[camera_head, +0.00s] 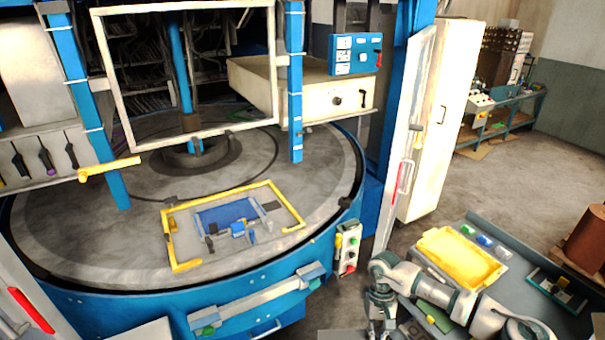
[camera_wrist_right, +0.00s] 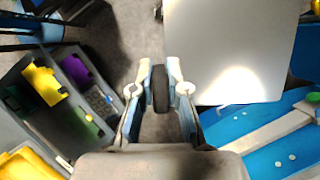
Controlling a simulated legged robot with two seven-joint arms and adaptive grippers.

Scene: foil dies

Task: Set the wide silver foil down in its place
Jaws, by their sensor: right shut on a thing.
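My right gripper (camera_wrist_right: 161,75) is shut on a narrow, dark grey, rounded thing (camera_wrist_right: 161,92) in the right wrist view, which I take to be the wide silver foil seen edge-on; no silver face shows. In the head view my right gripper (camera_head: 382,325) is low in the picture, left of the grey bench, and what it holds cannot be made out there. A dark grey rack (camera_wrist_right: 75,85) with yellow, purple and green pieces lies left of the gripper in the wrist view. The place for the foil cannot be told for certain. My left gripper is not in view.
A pale flat panel (camera_wrist_right: 235,45) lies right of the gripper in the wrist view. The blue round machine (camera_head: 165,322) carries a yellow-edged frame (camera_head: 187,267). A yellow tray (camera_head: 460,262) is on the bench (camera_head: 525,318). Grey floor shows between machine and bench.

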